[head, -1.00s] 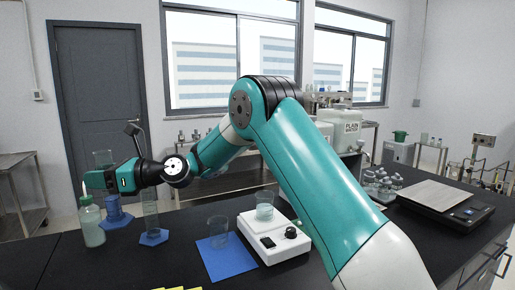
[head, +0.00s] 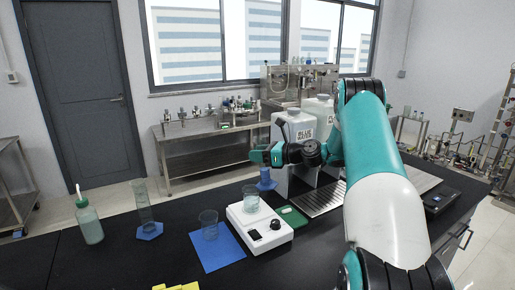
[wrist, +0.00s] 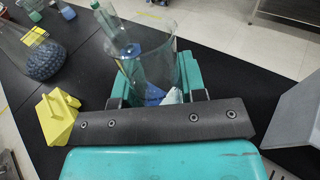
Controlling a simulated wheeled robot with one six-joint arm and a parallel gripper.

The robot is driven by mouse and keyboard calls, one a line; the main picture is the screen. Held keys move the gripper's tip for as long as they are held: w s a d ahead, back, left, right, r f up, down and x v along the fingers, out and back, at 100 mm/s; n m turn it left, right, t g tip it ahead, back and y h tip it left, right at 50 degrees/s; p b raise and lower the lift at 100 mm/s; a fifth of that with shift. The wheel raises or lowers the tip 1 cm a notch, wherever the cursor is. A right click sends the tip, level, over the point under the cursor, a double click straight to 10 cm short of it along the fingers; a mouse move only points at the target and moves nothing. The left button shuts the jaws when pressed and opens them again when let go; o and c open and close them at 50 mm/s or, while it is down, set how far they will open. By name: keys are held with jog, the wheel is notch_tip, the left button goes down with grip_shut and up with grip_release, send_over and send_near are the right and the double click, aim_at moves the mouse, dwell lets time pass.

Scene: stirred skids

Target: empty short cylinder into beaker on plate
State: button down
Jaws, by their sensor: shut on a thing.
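My gripper (head: 268,155) is shut on the short cylinder, a clear glass tube with a blue foot (head: 266,182), held above the far side of the bench. In the wrist view the clear cylinder (wrist: 145,62) stands between the jaws, its open rim toward the camera and blue showing through its lower part. In the head view it looks roughly upright, foot down. A clear beaker (head: 251,201) stands on the white plate (head: 270,240), in front of my gripper in the picture. I cannot tell the liquid level in the cylinder.
Another beaker (head: 208,226) stands on a blue mat (head: 222,253). A tall cylinder (head: 145,208) and a green wash bottle (head: 90,222) stand at left. White containers (head: 297,135) and a ridged metal tray (head: 322,198) are at right. Bench is bare between mat and tall cylinder.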

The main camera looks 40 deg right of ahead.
jog(key=shift+s+d+f+g+h+p, duration=0.2)
jog(key=shift+s+f+g+h+p, duration=0.3)
jog(key=shift+f+g, duration=0.45)
jog(key=shift+s+p, duration=0.1)
jog(key=shift+p, duration=0.35)
jog(key=shift+s+f+g+p, duration=0.15)
jog(key=shift+g+p, duration=0.1)
jog(key=shift+p, duration=0.15)
jog(key=shift+f, duration=0.2)
jog(key=shift+s+d+f+g+p, duration=0.15)
jog(key=shift+g+p, duration=0.35)
jog(key=shift+p, duration=0.4)
jog(key=shift+s+f, duration=0.1)
jog(key=shift+f, duration=0.1)
